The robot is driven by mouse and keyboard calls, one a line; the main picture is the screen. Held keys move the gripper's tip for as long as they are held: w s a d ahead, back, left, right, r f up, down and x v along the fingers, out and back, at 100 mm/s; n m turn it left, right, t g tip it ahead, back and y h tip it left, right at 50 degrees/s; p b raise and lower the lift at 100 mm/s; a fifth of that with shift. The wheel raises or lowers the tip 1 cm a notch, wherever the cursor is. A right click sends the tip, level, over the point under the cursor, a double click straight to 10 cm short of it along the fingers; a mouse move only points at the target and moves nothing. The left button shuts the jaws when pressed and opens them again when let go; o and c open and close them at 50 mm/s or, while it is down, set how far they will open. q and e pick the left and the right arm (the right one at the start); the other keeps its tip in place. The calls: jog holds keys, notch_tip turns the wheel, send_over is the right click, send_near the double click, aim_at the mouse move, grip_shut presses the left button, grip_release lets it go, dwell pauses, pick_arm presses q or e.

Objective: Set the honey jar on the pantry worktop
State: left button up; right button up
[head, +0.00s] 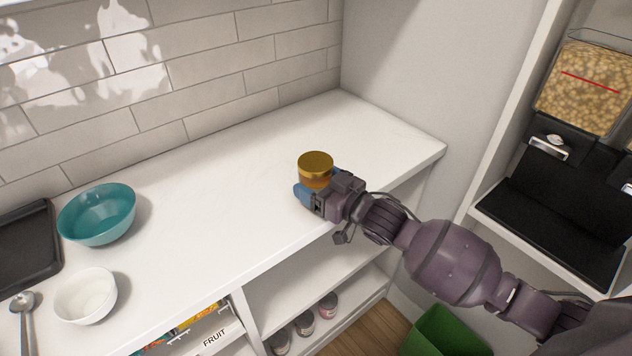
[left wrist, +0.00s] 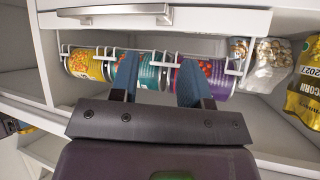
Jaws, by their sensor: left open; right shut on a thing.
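The honey jar (head: 315,168), with a gold lid and amber body, is upright at the worktop's right part. My right gripper (head: 312,192) is shut on it from the front right, its blue fingers around the jar's lower body. The jar's base is hidden by the fingers, so I cannot tell if it touches the surface. The white pantry worktop (head: 220,190) runs along a tiled wall. My left gripper (left wrist: 158,82) is open and empty in the left wrist view, in front of a rack of cans (left wrist: 150,72).
A teal bowl (head: 97,215), a white bowl (head: 86,296), a black tray (head: 28,250) and a spoon (head: 24,305) are on the left of the worktop. Jars (head: 304,322) stand on a shelf below. A green bin (head: 445,332) is on the floor. The worktop's middle and back right are clear.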

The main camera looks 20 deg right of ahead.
jog(key=o, duration=1.2)
jog(key=shift+s+r, duration=0.1)
jog(key=v, duration=1.2)
jog(key=s+d+f+m+g+h, duration=0.1)
jog(key=s+f+h, duration=0.2)
jog(key=s+f, duration=0.2)
jog(key=s+d+f+m+g+h, duration=0.2)
jog(key=s+f, duration=0.4)
jog(key=f, duration=0.3)
jog(key=s+d+f+m+g+h, duration=0.1)
jog(key=s+f+m+h, duration=0.1)
jog(key=s+f+h, duration=0.2)
jog(key=shift+s+d+f, duration=0.1)
jog(key=shift+s+f, duration=0.3)
jog(key=shift+f, duration=0.3)
jog(key=shift+s+d+f, duration=0.1)
jog(key=shift+s+f, duration=0.25)
jog(key=shift+f, duration=0.35)
jog(key=shift+s+d+f, duration=0.1)
jog(key=shift+s+f, duration=0.3)
jog(key=shift+f, duration=0.35)
jog(key=shift+a, duration=0.1)
